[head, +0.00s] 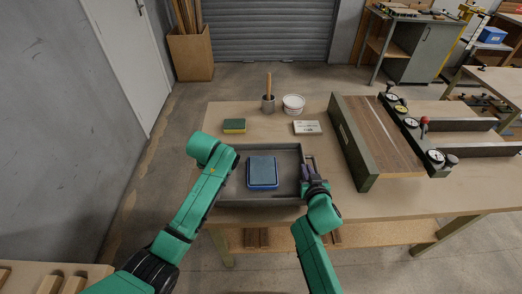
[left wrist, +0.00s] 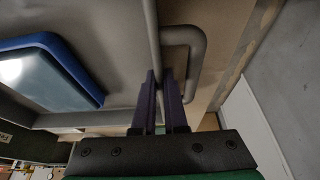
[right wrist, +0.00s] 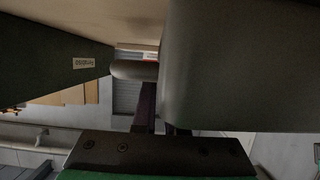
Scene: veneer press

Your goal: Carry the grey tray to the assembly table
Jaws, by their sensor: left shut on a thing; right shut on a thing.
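The grey tray (head: 289,184) is a shallow, open box at the near edge of the wooden bench, on it or just above it; I cannot tell which. A blue-rimmed block (head: 262,172) lies inside. My right gripper (head: 309,176) is shut on the tray's right handle; in the right wrist view the handle (right wrist: 128,70) shows at the fingers. My left gripper (left wrist: 164,78) is shut on the tray's left side, by its looped handle (left wrist: 198,55). In the head view my left arm hides most of that grip.
The bench (head: 240,112) also holds a sponge (head: 234,126), a pot with a wooden stick (head: 268,103), a white tub (head: 293,104), a small box (head: 307,128) and a green-sided press (head: 375,138). Open floor (head: 140,200) lies left of it. Another table (head: 497,86) stands far right.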

